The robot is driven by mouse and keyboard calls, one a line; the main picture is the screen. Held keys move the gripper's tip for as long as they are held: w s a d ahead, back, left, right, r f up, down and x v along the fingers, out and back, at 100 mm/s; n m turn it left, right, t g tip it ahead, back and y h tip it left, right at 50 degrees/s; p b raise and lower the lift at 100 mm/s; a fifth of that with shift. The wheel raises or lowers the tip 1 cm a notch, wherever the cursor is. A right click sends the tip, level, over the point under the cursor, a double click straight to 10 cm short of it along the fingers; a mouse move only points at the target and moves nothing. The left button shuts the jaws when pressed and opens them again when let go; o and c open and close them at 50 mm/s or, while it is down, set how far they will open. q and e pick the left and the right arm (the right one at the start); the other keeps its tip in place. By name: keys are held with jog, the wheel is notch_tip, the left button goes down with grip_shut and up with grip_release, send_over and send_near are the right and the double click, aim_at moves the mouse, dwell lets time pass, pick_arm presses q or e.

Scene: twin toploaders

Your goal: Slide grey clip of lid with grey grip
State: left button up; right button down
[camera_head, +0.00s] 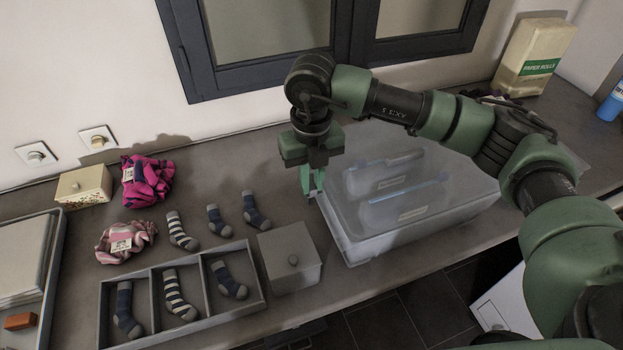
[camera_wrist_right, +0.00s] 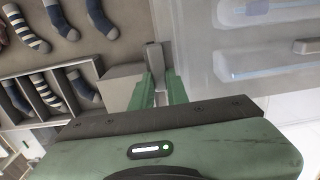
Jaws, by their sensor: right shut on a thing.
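A wide bin (camera_head: 400,238) with a cloudy translucent lid (camera_head: 350,228) stands right of the middle of the counter. My right gripper (camera_head: 313,188) points down at the lid's left edge. In the right wrist view its green fingers (camera_wrist_right: 158,95) are shut on a grey clip (camera_wrist_right: 154,58), which sticks out beyond the fingertips. A light grey grip (camera_wrist_right: 306,46) shows on the lid at the right of that view. In the head view the fingers mostly hide the clip. My left gripper is in neither view.
A grey box with a knob (camera_head: 290,264) stands close left of the bin. A divided tray (camera_head: 190,248) of socks, loose socks and two scrunchies (camera_head: 147,180) lie further left. A paper rolls pack (camera_head: 533,55) stands at the back right.

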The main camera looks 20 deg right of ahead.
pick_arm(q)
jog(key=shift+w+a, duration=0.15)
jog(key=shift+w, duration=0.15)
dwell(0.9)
pick_arm(e)
jog(key=shift+f, duration=0.1)
